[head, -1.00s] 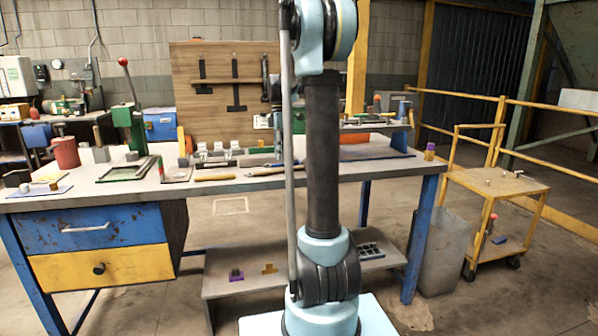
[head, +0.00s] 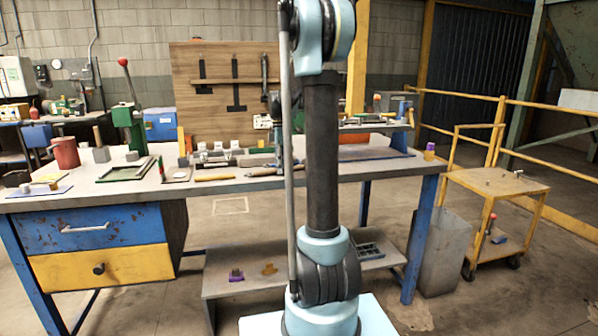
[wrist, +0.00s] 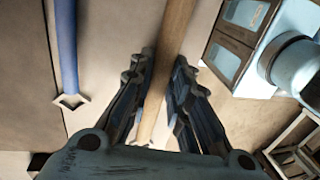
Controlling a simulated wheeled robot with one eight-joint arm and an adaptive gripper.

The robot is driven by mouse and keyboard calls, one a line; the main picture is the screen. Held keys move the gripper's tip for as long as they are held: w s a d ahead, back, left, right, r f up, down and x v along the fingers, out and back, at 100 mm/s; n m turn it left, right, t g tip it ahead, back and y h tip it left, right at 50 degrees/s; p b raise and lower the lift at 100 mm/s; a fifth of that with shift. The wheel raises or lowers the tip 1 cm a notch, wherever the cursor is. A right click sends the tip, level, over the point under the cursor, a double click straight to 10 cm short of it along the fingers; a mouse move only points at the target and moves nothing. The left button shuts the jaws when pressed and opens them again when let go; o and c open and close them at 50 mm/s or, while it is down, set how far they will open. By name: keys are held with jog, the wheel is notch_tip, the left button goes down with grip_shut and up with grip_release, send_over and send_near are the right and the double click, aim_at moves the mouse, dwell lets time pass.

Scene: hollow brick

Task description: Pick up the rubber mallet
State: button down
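In the wrist view a long pale wooden handle (wrist: 175,30) runs between the two fingers of my gripper (wrist: 160,75). The fingers are spread, one on each side of the handle. I cannot tell whether either touches it. No mallet head shows in that view, so I cannot confirm the handle is the rubber mallet's. In the head view wooden-handled tools (head: 214,178) lie along the workbench front. A grey block with an upright wooden handle (head: 100,150) stands at the left. My gripper cannot be made out there.
The workbench (head: 110,187) has a green press (head: 133,120) and a red can (head: 66,152) at the left. A yellow cart (head: 495,185) stands at the right.

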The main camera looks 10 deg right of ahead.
notch_tip(320, 180, up, 10)
dwell(0.8)
dwell(0.5)
